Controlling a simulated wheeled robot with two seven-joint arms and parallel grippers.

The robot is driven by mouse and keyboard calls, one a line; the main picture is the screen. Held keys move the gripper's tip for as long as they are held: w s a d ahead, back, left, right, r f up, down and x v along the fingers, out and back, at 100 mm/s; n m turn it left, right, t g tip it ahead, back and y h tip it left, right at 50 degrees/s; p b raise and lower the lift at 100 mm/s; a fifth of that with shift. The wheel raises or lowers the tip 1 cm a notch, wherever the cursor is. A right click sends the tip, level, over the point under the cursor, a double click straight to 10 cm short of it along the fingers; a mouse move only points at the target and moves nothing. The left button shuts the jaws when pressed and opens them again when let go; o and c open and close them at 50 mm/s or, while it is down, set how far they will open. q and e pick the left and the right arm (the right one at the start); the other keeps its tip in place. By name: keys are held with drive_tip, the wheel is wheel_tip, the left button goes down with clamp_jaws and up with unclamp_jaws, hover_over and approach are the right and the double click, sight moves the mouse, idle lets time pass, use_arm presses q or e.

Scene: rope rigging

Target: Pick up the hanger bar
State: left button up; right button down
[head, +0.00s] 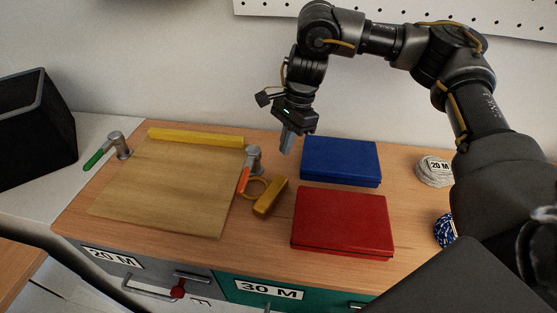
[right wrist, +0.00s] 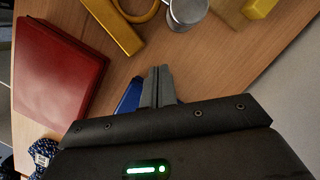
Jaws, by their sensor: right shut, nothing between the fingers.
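A long yellow bar (head: 195,137), which looks like the hanger bar, lies along the back edge of a pale wooden board (head: 165,190). One end of the yellow bar (right wrist: 262,8) shows at the top of the right wrist view. My right gripper (head: 287,140) points down above the table, to the right of the bar and apart from it. In the right wrist view its fingers (right wrist: 158,85) are together with nothing between them. My left gripper is not in view.
A green-handled clamp (head: 115,145) and an orange-handled clamp (head: 252,162) flank the board. Rope coils (head: 434,170) sit at right. A black bin (head: 35,130) stands left.

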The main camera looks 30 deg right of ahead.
drive_tip(key=shift+p+v, duration=0.3)
drive_tip(key=shift+v, duration=2.05)
